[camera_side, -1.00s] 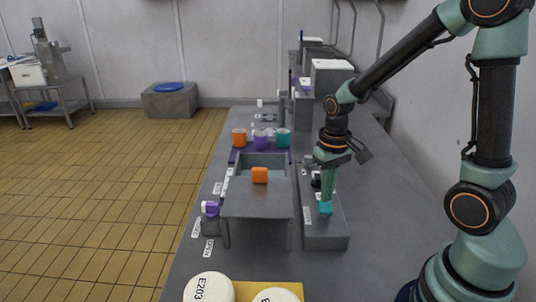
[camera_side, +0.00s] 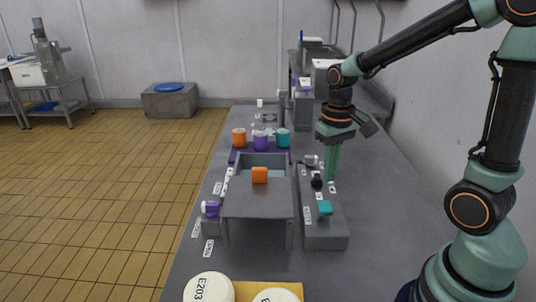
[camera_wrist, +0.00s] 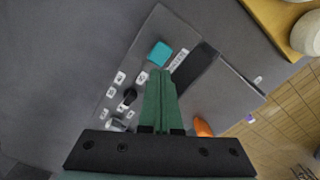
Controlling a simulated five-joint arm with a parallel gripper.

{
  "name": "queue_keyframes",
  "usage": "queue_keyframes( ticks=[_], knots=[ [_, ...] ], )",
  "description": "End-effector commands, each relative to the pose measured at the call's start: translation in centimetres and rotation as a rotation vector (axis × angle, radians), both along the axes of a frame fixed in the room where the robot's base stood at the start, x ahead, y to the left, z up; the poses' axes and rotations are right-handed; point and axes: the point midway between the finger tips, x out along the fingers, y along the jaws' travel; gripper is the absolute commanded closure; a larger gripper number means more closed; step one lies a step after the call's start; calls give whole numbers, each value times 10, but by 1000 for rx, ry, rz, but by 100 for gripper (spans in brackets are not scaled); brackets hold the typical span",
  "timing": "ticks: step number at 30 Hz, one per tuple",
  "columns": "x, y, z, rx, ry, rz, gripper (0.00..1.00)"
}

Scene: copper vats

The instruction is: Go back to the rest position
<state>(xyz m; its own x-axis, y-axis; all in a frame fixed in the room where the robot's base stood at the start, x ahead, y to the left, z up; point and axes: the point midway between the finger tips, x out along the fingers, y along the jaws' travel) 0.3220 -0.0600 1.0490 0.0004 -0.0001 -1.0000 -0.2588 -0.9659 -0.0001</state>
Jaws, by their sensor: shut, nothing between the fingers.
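My gripper (camera_side: 332,178) hangs pointing down above the right-hand control panel (camera_side: 325,240), apart from the teal block-shaped knob (camera_side: 325,208) near the panel's front. Its green fingers (camera_wrist: 160,75) are together and empty in the wrist view.
A grey vat stand (camera_side: 258,203) with an orange block (camera_side: 259,175) is left of the panel. Orange (camera_side: 239,138), purple (camera_side: 261,141) and teal (camera_side: 283,138) cups stand behind it. Cream round lids (camera_side: 208,288) lie at the front. The bench right of the panel is clear.

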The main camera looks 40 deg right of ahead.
Motion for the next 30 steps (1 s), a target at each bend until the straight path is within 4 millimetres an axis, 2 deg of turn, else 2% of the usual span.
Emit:
queue_keyframes(
  ticks=[13, 24, 30],
  knots=[
    [-1, 3, 8, -5, -25, 13, 100],
    [-20, 40, 67, -46, -306, 162, 100],
    [-32, 55, 86, -60, -436, 230, 100]
  ],
)
